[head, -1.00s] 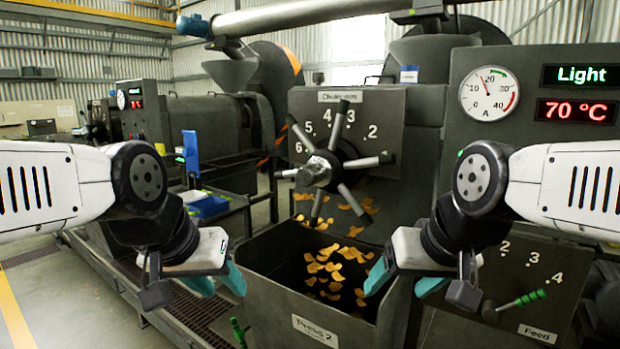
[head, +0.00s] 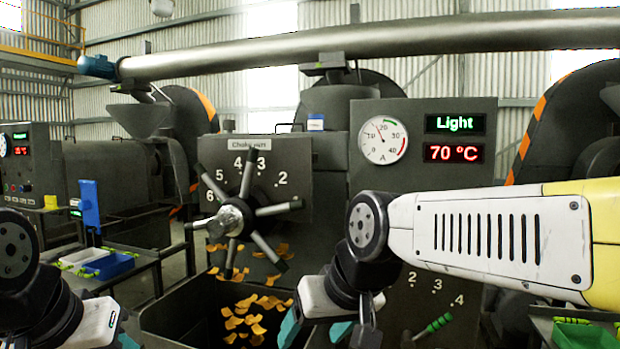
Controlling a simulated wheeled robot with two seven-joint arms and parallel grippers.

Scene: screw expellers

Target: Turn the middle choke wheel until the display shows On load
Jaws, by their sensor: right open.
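The choke wheel (head: 232,217), a grey hub with several spokes, is left of centre in the head view. It is mounted on a dark panel with numbers 2 to 6 around it, under a partly hidden "Choke" label (head: 249,144). The display (head: 455,124) reads "Light" in green. My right gripper (head: 314,331) is open and empty, below and to the right of the wheel, apart from it. My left gripper (head: 124,341) is at the lower left, largely cut off by the bottom edge, away from the wheel.
The current gauge (head: 384,140) reads a little under 20, beside a red 70 °C readout (head: 453,153). A dark bin (head: 180,318) with orange flakes stands below the wheel. A green-handled feed lever (head: 436,325) is at the lower right. Another press (head: 115,180) stands left.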

